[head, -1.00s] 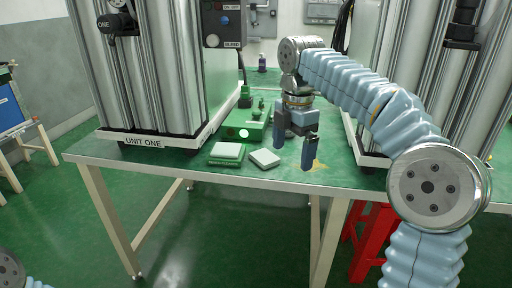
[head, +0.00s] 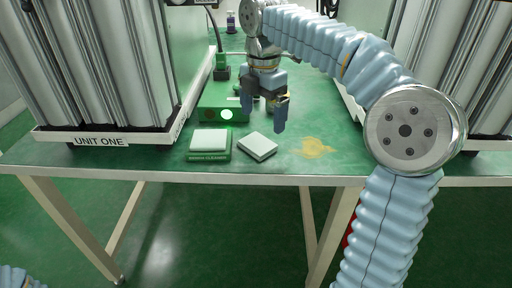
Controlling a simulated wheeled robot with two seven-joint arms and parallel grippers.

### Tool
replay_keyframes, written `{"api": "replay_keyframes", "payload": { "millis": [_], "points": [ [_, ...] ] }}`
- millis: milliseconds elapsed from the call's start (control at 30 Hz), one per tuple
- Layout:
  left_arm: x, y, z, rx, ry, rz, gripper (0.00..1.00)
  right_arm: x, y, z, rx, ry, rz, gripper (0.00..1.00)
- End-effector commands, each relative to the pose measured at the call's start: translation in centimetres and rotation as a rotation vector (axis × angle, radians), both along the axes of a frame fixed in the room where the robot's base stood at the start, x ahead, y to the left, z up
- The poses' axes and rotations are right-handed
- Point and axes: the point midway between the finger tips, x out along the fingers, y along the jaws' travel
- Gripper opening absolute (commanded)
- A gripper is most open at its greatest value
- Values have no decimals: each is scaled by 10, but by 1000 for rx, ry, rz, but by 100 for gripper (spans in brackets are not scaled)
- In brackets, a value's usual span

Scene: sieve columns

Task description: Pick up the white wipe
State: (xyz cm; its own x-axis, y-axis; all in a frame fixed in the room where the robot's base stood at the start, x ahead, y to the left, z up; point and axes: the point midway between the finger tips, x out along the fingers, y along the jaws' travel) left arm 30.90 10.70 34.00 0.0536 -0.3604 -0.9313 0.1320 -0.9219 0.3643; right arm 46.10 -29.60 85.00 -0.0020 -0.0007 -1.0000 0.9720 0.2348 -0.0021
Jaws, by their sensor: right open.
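A white wipe (head: 258,146) lies on the green tabletop near its front edge, a flat white square pad turned at an angle. Left of it, a second white pad (head: 209,139) sits on a green block or tray (head: 211,155); I cannot tell for certain which of the two the task means. My right gripper (head: 264,120) hangs above the table, pointing down, just behind and above the loose white pad. Its two blue-grey fingers are spread, with nothing between them. My left gripper does not show; only a bit of my left arm is at the bottom left corner.
A green box (head: 222,108) with a round white face stands behind the pads. The sieve column unit (head: 100,70) labelled UNIT ONE stands at left, another (head: 480,70) at right. A yellow stain (head: 314,148) marks clear tabletop right of the loose pad. A bottle (head: 231,22) is at the back.

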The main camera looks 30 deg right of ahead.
Motion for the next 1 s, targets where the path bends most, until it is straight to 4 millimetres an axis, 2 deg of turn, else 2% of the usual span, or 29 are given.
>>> {"api": "replay_keyframes", "payload": {
  "millis": [33, 233, 500, 767, 867, 1000],
  "points": [
    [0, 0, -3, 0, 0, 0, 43, 0, 0, -8, 0, 0, -1, 100],
    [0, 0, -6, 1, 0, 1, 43, 0, 2, -24, 0, 0, 0, 100],
    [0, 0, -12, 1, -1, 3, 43, 1, 6, -64, 0, 0, -1, 100],
    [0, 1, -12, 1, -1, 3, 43, 1, 6, -68, 0, -2, 0, 100],
    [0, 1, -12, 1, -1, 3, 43, 1, 6, -67, 1, -2, 0, 88],
    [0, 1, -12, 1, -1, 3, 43, 1, 6, -67, 0, -2, 0, 66]
  ]
}}
